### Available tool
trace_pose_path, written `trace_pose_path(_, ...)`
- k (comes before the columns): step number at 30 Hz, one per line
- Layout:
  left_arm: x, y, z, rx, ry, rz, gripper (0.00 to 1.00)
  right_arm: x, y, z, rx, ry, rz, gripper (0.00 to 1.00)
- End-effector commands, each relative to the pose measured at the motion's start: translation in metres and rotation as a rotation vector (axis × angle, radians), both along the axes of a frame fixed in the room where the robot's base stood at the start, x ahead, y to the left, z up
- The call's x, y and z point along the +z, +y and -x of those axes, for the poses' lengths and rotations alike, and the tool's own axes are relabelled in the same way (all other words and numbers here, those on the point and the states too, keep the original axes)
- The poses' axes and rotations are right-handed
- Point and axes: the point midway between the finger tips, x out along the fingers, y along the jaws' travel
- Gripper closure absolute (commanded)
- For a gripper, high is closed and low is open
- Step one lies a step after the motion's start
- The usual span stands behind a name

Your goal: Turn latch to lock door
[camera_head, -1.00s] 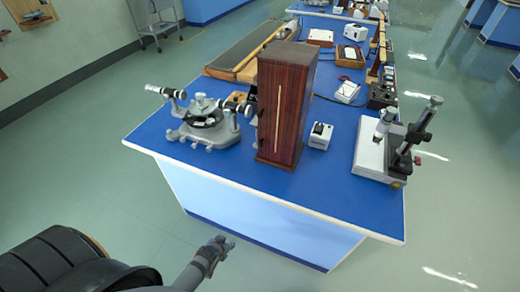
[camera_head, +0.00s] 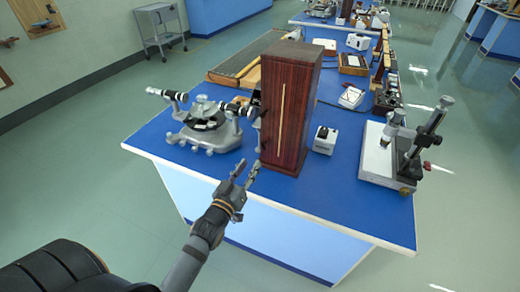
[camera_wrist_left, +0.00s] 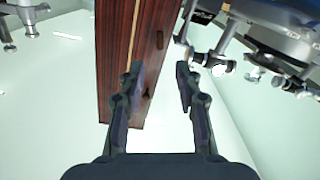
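A tall dark-red wooden cabinet (camera_head: 300,115) stands upright at the near part of the blue-topped bench, with a thin pale vertical strip on its front. In the left wrist view the cabinet (camera_wrist_left: 115,50) fills the upper left, and two small dark pieces show on its narrower face. I cannot tell which is the latch. My left gripper (camera_head: 247,168) is open and empty, just in front of the cabinet's lower left edge, apart from it as far as I can see. Its spread fingers show in the left wrist view (camera_wrist_left: 160,75). My right gripper is not in view.
A grey spectrometer (camera_head: 205,125) stands close left of the cabinet. A small white device (camera_head: 324,141) and a microscope-like stand (camera_head: 400,150) are to its right. Several boxes and instruments lie behind. The bench's near edge (camera_head: 300,228) is clear.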

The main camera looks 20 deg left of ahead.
Motion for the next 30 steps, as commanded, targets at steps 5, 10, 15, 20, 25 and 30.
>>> trace_pose_path(5, 0.002, -0.001, -0.04, 0.0, -0.003, 0.001, 0.66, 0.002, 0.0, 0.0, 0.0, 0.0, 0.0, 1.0)
trace_pose_path(10, 0.001, -0.002, -0.072, 0.0, 0.0, 0.0, 0.66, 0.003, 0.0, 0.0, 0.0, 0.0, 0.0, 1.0)
trace_pose_path(15, 0.0, -0.002, -0.087, 0.0, 0.001, -0.002, 0.66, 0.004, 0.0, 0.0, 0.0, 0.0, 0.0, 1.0)
trace_pose_path(20, 0.0, -0.002, -0.09, 0.0, 0.003, -0.001, 0.66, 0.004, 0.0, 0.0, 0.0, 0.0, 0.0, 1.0)
trace_pose_path(25, 0.0, -0.002, -0.089, 0.0, 0.003, -0.001, 0.71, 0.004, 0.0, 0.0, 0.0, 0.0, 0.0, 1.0)
trace_pose_path(30, 0.0, -0.002, -0.089, 0.0, 0.003, -0.001, 0.95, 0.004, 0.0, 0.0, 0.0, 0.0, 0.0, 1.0)
